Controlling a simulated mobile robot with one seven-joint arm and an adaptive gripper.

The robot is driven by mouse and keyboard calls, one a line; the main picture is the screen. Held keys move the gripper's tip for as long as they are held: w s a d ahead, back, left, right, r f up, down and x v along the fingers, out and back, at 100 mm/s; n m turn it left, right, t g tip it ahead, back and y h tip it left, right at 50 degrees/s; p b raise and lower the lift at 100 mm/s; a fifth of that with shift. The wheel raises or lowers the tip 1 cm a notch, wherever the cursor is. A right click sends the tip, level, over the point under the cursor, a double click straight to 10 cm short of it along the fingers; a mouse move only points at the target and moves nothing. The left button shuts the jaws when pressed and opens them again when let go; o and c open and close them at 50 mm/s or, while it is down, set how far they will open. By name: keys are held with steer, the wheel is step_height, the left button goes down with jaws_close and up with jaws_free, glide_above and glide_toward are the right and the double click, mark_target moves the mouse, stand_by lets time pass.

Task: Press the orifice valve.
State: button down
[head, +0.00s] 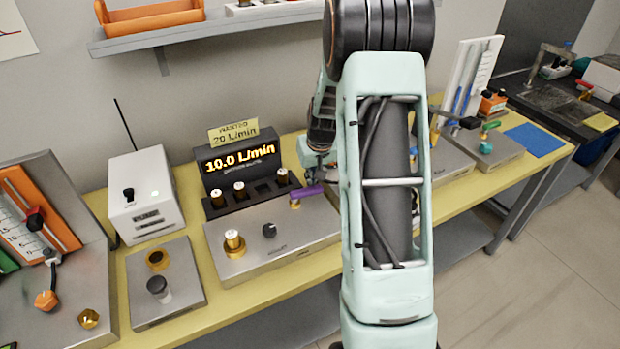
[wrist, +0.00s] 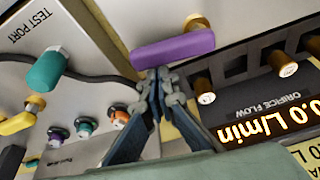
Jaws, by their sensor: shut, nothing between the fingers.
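The orifice flow unit (head: 285,240) is a metal box on the yellow bench. It has a purple valve handle (head: 306,190) on a brass stem at its back right. In the wrist view the purple handle (wrist: 172,50) lies crosswise just beyond my gripper (wrist: 160,78). My gripper is shut and empty, its tips close to the handle's edge; I cannot tell whether they touch. The display (head: 240,160) reads 10.0 L/min, and a yellow tag (head: 233,132) above it reads 20 L/min. My arm hides the unit's right side in the head view.
White-topped brass plugs (head: 239,189) stand in the rack behind the unit. In the wrist view, a teal-handled part (wrist: 46,70) and a black cable lie to the left.

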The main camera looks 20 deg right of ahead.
steer(key=s+m, duration=0.1)
steer(key=m, duration=0.1)
steer(key=s+m+h, duration=0.1)
steer(key=m, duration=0.1)
steer(key=shift+s+a+g, duration=0.1)
steer(key=shift+s+g, duration=0.1)
steer(key=shift+g, duration=0.1)
steer(key=m, duration=0.1)
steer(key=s+m+h+p, duration=0.1)
steer(key=m, duration=0.1)
steer(key=s+m+g+p, duration=0.1)
steer(key=m, duration=0.1)
steer(key=shift+s+a+r+h, duration=0.15)
steer(key=shift+a+h, duration=0.15)
steer(key=shift+a, duration=0.1)
steer(key=m+p, duration=0.1)
steer(key=s+a+m+g+p, duration=0.1)
steer(key=m, duration=0.1)
steer(key=shift+s+a+m+h, duration=0.1)
steer(key=shift+s+m+h, duration=0.1)
steer(key=shift+m+h, duration=0.1)
steer(key=m, duration=0.1)
steer(key=a+m+p, duration=0.1)
steer(key=shift+s+a+m+g, duration=0.1)
steer(key=shift+s+m+g, duration=0.3)
steer(key=shift+s+a, duration=0.1)
steer(key=shift+a, duration=0.15)
steer(key=shift+a+f, duration=0.15)
steer(key=shift+f, duration=0.05)
